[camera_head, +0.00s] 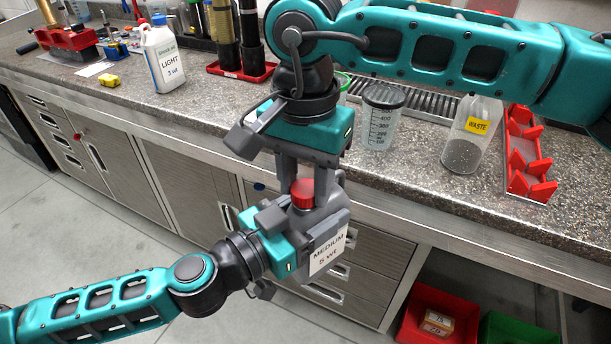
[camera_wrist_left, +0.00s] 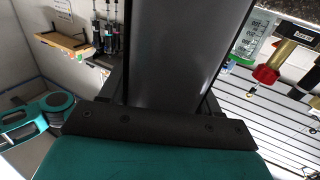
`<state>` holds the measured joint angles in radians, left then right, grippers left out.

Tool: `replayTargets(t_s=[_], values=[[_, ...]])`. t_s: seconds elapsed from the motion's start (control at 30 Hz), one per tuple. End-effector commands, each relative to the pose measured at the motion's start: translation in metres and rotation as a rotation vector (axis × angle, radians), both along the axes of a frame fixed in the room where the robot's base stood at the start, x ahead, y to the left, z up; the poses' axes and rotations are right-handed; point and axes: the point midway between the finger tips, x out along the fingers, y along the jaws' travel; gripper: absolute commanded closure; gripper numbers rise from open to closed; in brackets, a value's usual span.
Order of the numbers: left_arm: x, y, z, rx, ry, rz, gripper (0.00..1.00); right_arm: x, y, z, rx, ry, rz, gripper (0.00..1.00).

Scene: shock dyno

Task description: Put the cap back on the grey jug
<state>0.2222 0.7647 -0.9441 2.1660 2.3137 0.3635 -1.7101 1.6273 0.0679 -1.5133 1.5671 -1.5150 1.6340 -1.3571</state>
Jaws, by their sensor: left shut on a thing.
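The grey jug (camera_head: 318,228), labelled "MEDIUM 5 wt", is held in front of the bench by my left gripper (camera_head: 296,232), which is shut on its body. In the left wrist view the jug (camera_wrist_left: 185,50) fills the middle as a dark grey wall. The red cap (camera_head: 302,194) shows at the top of the jug, at its neck. I cannot tell whether it is seated there or just above. My right gripper (camera_head: 309,178) points down from above, its fingers apart on either side of the cap. Whether they touch the cap is unclear.
On the bench (camera_head: 210,115) stand a white "LIGHT 3 wt" jug (camera_head: 163,57), a lidded measuring cup (camera_head: 381,115), a "WASTE" bottle (camera_head: 469,138) and a red rack (camera_head: 524,160). Cabinet drawers lie behind the grey jug. A red bin (camera_head: 437,316) sits below the bench.

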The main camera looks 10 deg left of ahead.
Motion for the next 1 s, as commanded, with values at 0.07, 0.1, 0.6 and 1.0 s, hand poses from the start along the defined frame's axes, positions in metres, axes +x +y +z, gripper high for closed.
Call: replayTargets(t_s=[0.07,0.1,0.6,1.0], values=[[0.0002,-0.0002,0.0022,-0.002,-0.004,0.000,1.00,0.0001,-0.0001,0.0004,0.000,-0.001,0.000,0.70],[0.0002,-0.0002,0.0022,-0.002,-0.004,0.000,1.00,0.0001,-0.0001,0.0004,0.000,-0.001,0.000,0.74],[0.0003,-0.0001,0.0021,-0.002,-0.004,0.000,1.00,0.0001,-0.0001,0.0004,0.000,-0.001,-0.175,0.97],[0.0002,-0.0002,0.0021,-0.002,-0.004,0.000,1.00,0.0001,0.0001,-0.0001,0.001,-0.003,-0.952,0.97]])
